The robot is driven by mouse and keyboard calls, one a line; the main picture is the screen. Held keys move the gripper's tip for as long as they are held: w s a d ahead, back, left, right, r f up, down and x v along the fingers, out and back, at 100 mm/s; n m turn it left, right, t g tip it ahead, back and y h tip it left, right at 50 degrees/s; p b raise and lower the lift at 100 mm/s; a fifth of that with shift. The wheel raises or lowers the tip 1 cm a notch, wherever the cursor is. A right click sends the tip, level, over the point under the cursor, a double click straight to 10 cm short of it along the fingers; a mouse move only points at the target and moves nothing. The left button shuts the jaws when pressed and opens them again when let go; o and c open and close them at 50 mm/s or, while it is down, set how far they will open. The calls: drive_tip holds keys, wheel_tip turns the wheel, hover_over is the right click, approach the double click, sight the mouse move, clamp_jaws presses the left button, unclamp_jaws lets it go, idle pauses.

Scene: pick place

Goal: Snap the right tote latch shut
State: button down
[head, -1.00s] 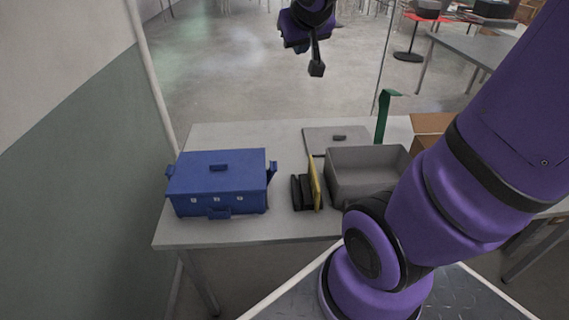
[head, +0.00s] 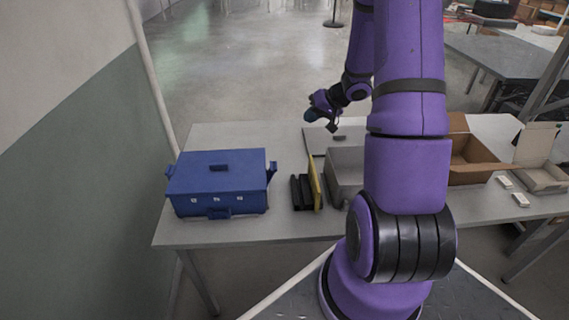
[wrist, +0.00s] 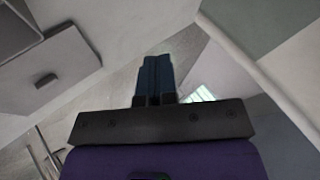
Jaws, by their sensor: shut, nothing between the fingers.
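The blue tote (head: 222,182) stands closed on the left part of the table, its lid on with a small handle on top. The right latch (head: 272,171) sticks out from the tote's right end and stands tilted away from the wall. The tote is not clearly seen there.
Right of the tote stand black holders (head: 301,191) with a yellow panel (head: 316,182), then a grey bin (head: 344,170), partly behind my arm. A grey lid (head: 317,141) lies behind them. A cardboard box (head: 480,172) is farther right. The table (head: 235,133) behind the tote is clear.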

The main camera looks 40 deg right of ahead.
drive_tip(key=s+f+m+g+y, duration=0.1)
drive_tip(key=s+f+g+y, duration=0.1)
drive_tip(key=s+f+y, duration=0.35)
approach(271, 172)
drive_tip(key=x, duration=0.5)
drive_tip(key=shift+w+d+m+h, duration=0.15)
drive_tip(key=shift+d+m+h, duration=0.2)
drive_tip(key=shift+h, duration=0.1)
